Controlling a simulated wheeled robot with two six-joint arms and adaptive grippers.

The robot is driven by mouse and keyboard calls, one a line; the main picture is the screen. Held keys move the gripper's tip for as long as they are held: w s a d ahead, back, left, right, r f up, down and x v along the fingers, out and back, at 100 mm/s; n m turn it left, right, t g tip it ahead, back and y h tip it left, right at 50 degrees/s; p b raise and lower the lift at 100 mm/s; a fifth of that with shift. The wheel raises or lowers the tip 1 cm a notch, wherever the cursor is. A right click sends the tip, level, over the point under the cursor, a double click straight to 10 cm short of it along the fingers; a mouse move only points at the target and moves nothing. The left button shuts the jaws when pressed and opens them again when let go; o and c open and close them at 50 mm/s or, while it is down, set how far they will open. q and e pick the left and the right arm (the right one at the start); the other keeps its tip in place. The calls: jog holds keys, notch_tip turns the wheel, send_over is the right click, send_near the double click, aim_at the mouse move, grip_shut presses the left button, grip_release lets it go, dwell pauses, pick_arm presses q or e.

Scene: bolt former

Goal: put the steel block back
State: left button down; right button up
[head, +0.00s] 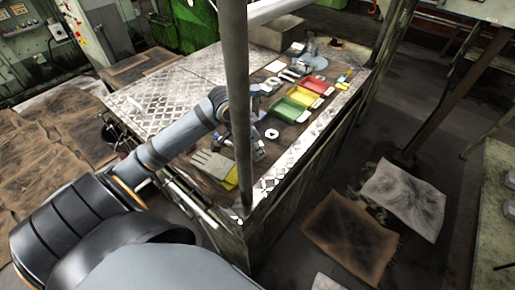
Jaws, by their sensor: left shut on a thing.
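My left arm reaches in from the lower left over the workbench (160,95). My left gripper (256,150) is low over the near part of the dark work strip, partly hidden behind an upright post. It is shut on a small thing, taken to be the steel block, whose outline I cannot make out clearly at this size. Whether the block touches the bench cannot be told. My right gripper is not in view.
A grey post (238,60) stands in front of the bench. A glove (210,164) lies left of the gripper, a white ring (272,133) to its right. Green (287,110), yellow (302,97) and red (319,85) trays stand farther back. The plated left side is clear.

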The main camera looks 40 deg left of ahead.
pick_arm(q)
jog(key=c, duration=1.6)
grip_release()
jog(key=shift+d+f, duration=0.1)
jog(key=shift+f, duration=0.05)
jog(key=shift+o, duration=1.3)
jog(key=shift+w, duration=0.1)
jog(key=shift+o, duration=0.4)
jog(key=shift+r, duration=0.3)
jog(key=p+v, duration=1.2)
jog(key=p, duration=0.4)
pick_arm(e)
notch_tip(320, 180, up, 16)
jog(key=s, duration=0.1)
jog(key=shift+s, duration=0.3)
pick_arm(q)
jog(key=shift+f, duration=0.15)
